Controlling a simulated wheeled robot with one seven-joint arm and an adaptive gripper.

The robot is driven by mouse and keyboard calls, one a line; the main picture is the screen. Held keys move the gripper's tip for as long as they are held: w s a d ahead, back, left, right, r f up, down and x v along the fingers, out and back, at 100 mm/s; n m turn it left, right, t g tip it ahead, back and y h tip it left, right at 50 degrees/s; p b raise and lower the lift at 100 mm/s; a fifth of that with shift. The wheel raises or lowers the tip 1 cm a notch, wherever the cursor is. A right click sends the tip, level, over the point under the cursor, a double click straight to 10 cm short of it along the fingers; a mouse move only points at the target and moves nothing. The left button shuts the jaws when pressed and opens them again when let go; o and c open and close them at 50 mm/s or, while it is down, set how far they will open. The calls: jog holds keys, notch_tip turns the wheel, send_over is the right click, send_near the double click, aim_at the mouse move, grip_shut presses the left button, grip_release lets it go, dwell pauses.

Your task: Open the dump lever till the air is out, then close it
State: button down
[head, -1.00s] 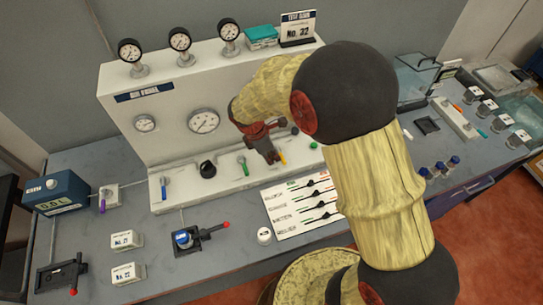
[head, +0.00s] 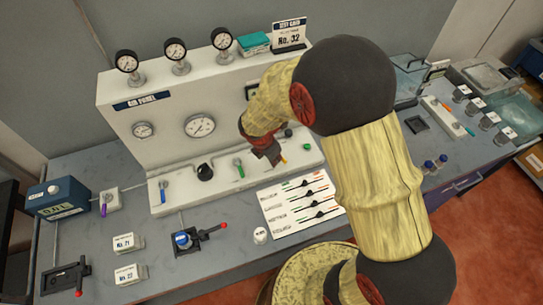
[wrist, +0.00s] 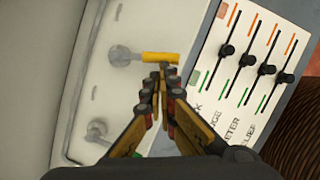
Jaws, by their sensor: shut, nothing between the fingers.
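A lever with a yellow handle (wrist: 160,57) shows in the wrist view, its grey pivot to the left of it. I take it to be the dump lever, though no label on it is readable. In the head view only a small piece of the yellow handle (head: 284,160) shows past my gripper. My gripper (wrist: 161,72) is shut and empty, its fingertips just below the yellow handle in the wrist view. I cannot tell whether they touch it. In the head view my gripper (head: 272,157) is low over the white air panel (head: 170,125).
A green-handled lever (head: 239,168), a black knob (head: 205,172) and a blue-handled lever (head: 162,190) stand left along the panel's ledge. A white slider chart (head: 300,205) lies in front. Gauges (head: 174,50) stand on top. A blue display box (head: 58,197) is at the left.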

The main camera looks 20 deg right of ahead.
jog(key=d+n+p, duration=0.1)
jog(key=n, duration=0.1)
jog(key=d+n+p, duration=0.1)
jog(key=p, duration=0.1)
jog(key=shift+d+r+n+t+y, duration=0.2)
jog(key=shift+d+n+t+y, duration=0.1)
jog(key=shift+n+t, duration=0.1)
jog(key=d+n+p, duration=0.1)
jog(key=p, duration=0.1)
jog(key=w+d+n+p, duration=0.1)
jog(key=n, duration=0.1)
jog(key=shift+n+t+y+p, duration=0.3)
jog(key=shift+y+p, duration=0.1)
jog(key=d+n+p, duration=0.1)
jog(key=w+n+y+p, duration=0.1)
jog(key=n, duration=0.1)
jog(key=shift+w+d+p, duration=0.15)
jog(key=shift+d+p, duration=0.2)
jog(key=shift+p, duration=0.05)
jog(key=shift+w+d+f+n+y+p, duration=0.15)
jog(key=shift+w+n+p, duration=0.15)
jog(key=shift+n, duration=0.25)
jog(key=shift+w+d+n+y+p, duration=0.1)
jog(key=shift+w+d+n+p, duration=0.1)
jog(key=shift+n+p, duration=0.25)
jog(key=shift+w+d+f+n+y+p, duration=0.15)
jog(key=shift+w+n+p, duration=0.1)
jog(key=shift+n, duration=0.35)
jog(key=shift+r, duration=0.1)
